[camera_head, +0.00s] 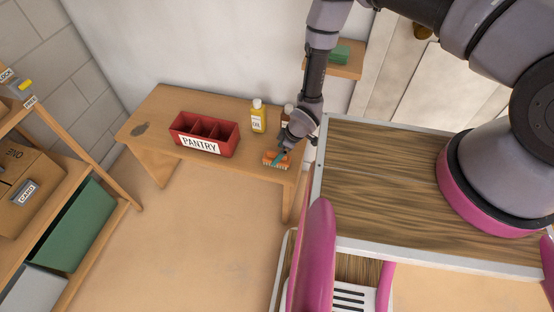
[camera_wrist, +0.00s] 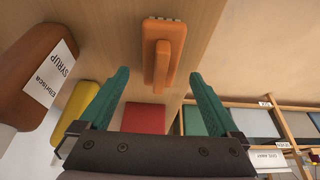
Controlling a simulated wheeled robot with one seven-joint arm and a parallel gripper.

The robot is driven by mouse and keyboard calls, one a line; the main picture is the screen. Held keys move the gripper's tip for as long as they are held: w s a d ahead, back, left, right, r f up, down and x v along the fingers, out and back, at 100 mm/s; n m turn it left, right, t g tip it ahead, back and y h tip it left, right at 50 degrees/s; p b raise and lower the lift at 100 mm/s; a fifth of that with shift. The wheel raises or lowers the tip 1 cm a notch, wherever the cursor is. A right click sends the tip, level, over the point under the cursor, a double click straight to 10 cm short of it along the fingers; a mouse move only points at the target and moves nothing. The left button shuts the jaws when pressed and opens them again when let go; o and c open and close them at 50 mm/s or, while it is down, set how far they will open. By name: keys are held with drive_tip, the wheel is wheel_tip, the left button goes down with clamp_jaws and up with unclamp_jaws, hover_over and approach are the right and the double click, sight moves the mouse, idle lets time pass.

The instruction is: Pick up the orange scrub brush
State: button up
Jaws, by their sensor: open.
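The orange scrub brush (camera_head: 277,158) lies on the right end of the wooden bench in the head view. In the wrist view the brush (camera_wrist: 163,50) shows whole, with its raised handle running up the picture and a row of bristles at the top edge. My gripper (camera_head: 284,150) is just above the brush in the head view and partly covers it. In the wrist view my gripper (camera_wrist: 160,88) has its two green fingers wide apart, one on each side of the brush handle's line. Nothing is held between them.
A yellow bottle (camera_head: 258,116) and a brown syrup bottle (camera_wrist: 38,75) stand close to my gripper. A red divided PANTRY box (camera_head: 204,134) sits further left on the bench (camera_head: 150,108). Shelves with boxes and bins (camera_head: 85,228) stand at the left. The floor before the bench is clear.

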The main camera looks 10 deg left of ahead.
sight(277, 153)
drive_tip(key=shift+x, duration=1.1)
drive_tip(key=c, duration=1.5)
wheel_tip(277, 153, up, 10)
